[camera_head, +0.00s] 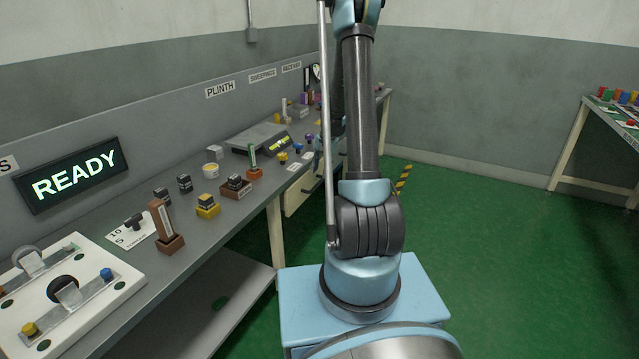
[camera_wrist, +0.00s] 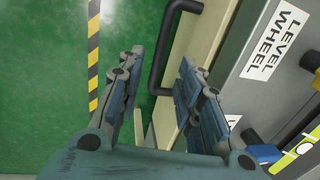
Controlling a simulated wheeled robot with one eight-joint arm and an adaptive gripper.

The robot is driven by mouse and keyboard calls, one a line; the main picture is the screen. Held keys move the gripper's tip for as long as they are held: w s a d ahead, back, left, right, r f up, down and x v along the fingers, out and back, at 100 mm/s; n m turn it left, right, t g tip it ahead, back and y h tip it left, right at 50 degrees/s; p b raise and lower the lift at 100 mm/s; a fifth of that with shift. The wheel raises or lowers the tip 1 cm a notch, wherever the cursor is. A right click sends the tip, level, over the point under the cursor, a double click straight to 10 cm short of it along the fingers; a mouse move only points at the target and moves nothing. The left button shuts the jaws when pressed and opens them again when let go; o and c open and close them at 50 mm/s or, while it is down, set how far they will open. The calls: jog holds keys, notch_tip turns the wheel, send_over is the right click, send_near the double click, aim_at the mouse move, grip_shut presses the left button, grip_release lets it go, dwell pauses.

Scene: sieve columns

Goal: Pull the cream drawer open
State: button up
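The cream drawer (camera_head: 300,196) is under the bench in the head view, partly hidden behind my arm. In the wrist view its cream edge (camera_wrist: 208,35) runs down the middle. A dark bar handle (camera_wrist: 154,50) stands out from the drawer front. My gripper (camera_wrist: 161,62) is open in the wrist view, with one fingertip on each side of the handle. A gap shows between the handle and the fingers, and I see no clear contact. The lower end of the handle is close to the fingers. My gripper is hidden in the head view.
The grey bench top (camera_head: 150,258) carries several small blocks, a scale (camera_head: 257,136) and a white plate (camera_head: 70,290). A "LEVEL WHEEL" label (camera_wrist: 273,38) lies beside the drawer. Green floor with a striped yellow-black line (camera_wrist: 93,60) is clear left of the handle.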

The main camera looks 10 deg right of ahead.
aim_at(318, 184)
jog(key=shift+w+a+f, duration=0.1)
jog(key=shift+a+f, duration=0.05)
jog(key=shift+f, duration=0.9)
jog(key=shift+w+a+f, duration=0.15)
jog(key=shift+a+f, duration=0.05)
jog(key=shift+f, duration=0.9)
jog(key=shift+w+a+f, duration=0.1)
jog(key=shift+a+f, duration=0.05)
jog(key=shift+f, duration=0.9)
